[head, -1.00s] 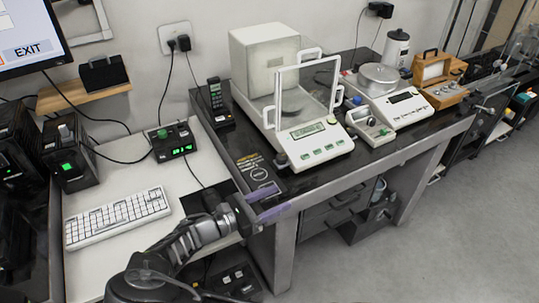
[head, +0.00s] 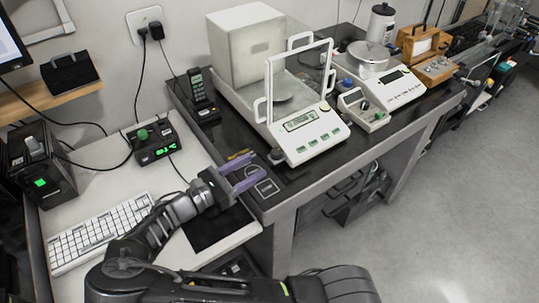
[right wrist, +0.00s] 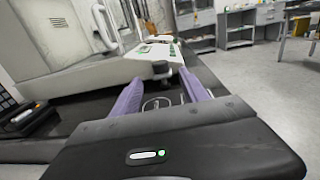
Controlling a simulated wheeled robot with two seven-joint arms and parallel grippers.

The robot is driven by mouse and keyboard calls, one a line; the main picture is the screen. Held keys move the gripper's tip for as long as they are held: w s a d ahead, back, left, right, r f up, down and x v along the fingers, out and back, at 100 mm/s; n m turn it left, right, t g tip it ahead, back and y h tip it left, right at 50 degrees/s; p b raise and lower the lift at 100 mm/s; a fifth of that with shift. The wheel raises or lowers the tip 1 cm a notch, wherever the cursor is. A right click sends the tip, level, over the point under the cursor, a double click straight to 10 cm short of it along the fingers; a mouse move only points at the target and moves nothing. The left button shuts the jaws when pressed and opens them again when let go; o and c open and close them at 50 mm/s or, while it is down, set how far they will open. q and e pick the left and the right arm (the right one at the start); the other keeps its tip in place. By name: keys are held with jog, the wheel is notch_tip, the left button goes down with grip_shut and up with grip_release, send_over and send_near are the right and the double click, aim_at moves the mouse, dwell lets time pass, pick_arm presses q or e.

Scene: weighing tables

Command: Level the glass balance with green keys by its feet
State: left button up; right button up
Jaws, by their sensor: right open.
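The glass balance (head: 318,136) with green keys stands on the dark table, its glass-framed draft shield at the front and a lit green display. A dark round foot (head: 277,156) shows under its near left corner; in the right wrist view this foot (right wrist: 160,68) lies just beyond the fingertips. The other feet are hidden or too small to tell. My right gripper (head: 257,168) is open and empty, with its two purple fingers low over the table, pointing toward the foot and apart from it. The fingers also show in the right wrist view (right wrist: 163,88). My left gripper is out of view.
A smaller device (head: 363,110) and a second balance (head: 388,88) stand to the right, with a wooden box (head: 425,45) beyond. A black handset (head: 201,95) stands left of the balance. A keyboard (head: 100,232) and green-knobbed box (head: 153,143) are on the white desk.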

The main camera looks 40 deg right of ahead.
aim_at(272, 156)
jog(key=d+p, duration=0.1)
jog(key=d, duration=0.6)
jog(key=shift+w+d, duration=0.1)
jog(key=shift+d, duration=0.1)
jog(key=shift+c, duration=0.5)
grip_shut()
